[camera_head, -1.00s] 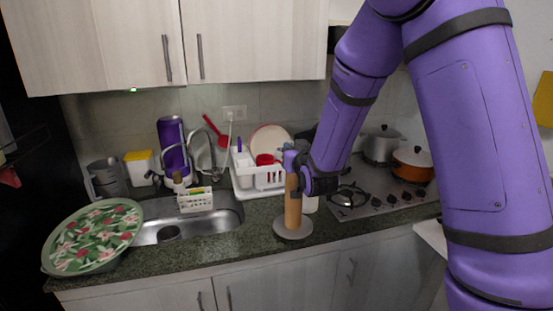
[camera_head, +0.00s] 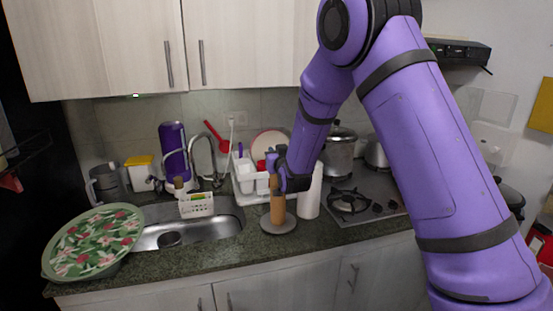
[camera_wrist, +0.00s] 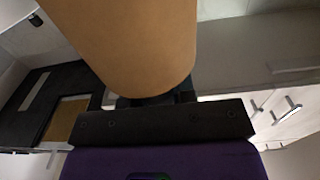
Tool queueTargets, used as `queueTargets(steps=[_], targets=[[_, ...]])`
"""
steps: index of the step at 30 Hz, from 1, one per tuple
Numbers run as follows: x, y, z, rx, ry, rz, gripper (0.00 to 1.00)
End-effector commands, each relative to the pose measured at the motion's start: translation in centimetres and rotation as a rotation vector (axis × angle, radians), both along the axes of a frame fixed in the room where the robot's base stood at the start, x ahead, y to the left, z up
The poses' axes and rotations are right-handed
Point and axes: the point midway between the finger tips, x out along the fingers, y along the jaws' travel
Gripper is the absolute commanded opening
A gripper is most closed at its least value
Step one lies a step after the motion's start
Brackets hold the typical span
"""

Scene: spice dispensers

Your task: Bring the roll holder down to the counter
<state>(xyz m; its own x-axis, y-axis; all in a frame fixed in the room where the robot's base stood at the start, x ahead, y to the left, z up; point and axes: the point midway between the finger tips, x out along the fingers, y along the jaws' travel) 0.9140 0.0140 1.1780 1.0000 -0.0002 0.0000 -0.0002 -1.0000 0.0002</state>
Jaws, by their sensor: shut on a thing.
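The roll holder has a brown upright post (camera_head: 278,208) and a round grey base (camera_head: 278,224). My gripper (camera_head: 277,180) is shut on the upper part of the post and keeps it upright. The base shows over the dark green counter (camera_head: 222,246), right of the sink; I cannot tell whether it touches the counter or hangs just above it. In the wrist view the brown post (camera_wrist: 130,45) fills the top middle, right in front of the gripper. The fingers are mostly hidden there.
A white cylinder (camera_head: 310,192) stands close to the right of the holder. A white dish rack (camera_head: 248,184) is behind it, the sink (camera_head: 200,232) to the left, and the stove (camera_head: 375,205) to the right. A floral tray (camera_head: 92,240) lies at the far left.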

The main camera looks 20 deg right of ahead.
Motion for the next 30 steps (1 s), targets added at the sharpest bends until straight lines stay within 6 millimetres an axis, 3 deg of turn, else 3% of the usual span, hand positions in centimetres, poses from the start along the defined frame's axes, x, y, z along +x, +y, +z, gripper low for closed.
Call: queueTargets(steps=[4, 14, 15, 18, 30], targets=[[0.0, 0.0, -1.4, 0.000, 0.000, 0.000, 0.00], [0.0, 0.0, -1.7, 0.001, -0.001, 0.000, 0.00], [0.0, 0.0, -1.8, 0.000, 0.000, 0.000, 0.26], [0.0, 0.0, -1.7, 0.000, 0.000, 0.000, 0.49], [-0.6, 0.0, -1.5, 0.001, 0.000, 0.000, 0.49]])
